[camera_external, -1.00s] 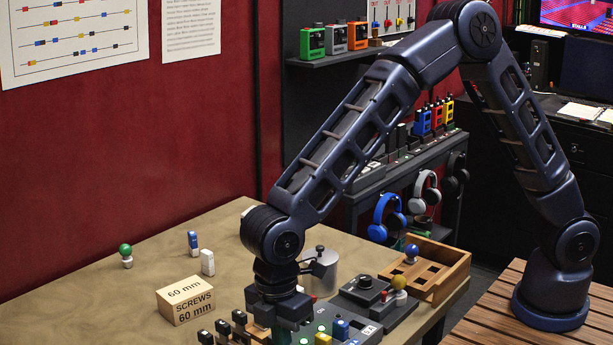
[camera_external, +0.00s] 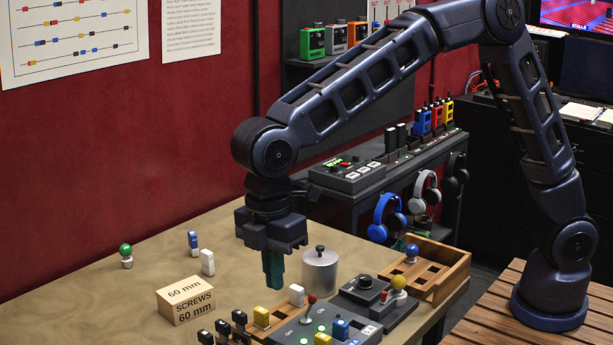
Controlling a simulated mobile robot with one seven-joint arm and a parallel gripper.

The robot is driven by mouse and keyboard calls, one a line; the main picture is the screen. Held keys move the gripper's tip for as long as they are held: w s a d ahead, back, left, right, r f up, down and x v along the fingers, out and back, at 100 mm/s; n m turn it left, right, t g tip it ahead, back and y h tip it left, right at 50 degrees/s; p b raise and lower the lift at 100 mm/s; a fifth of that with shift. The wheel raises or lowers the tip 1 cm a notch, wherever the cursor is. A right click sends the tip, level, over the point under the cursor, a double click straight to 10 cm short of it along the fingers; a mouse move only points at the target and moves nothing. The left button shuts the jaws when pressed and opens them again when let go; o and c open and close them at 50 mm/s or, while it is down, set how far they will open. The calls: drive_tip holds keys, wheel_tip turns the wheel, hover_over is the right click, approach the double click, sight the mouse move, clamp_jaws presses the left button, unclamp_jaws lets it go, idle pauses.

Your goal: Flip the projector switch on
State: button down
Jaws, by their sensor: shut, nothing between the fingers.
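A dark control panel (camera_external: 292,338) lies at the front of the table. A red-knobbed lever (camera_external: 309,307) stands on it beside small lettering that seems to read ON and OFF. I cannot read which control is labelled projector. My gripper (camera_external: 274,272) points down with its teal fingers shut and empty, above and behind the panel, touching nothing.
A metal canister (camera_external: 320,272) stands just right of my gripper. Dark-topped levers (camera_external: 223,329) stand at the front edge.

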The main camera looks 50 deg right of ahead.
idle(0.3)
drive_tip(key=w+g, duration=0.2)
drive_tip(key=w, duration=0.1)
drive_tip(key=w+g, duration=0.1)
drive_tip(key=w, duration=0.1)
drive_tip(key=shift+f+g, duration=0.3)
drive_tip(key=shift+f, duration=0.05)
drive_tip(key=x, duration=1.4)
drive_tip(key=shift+s, duration=0.1)
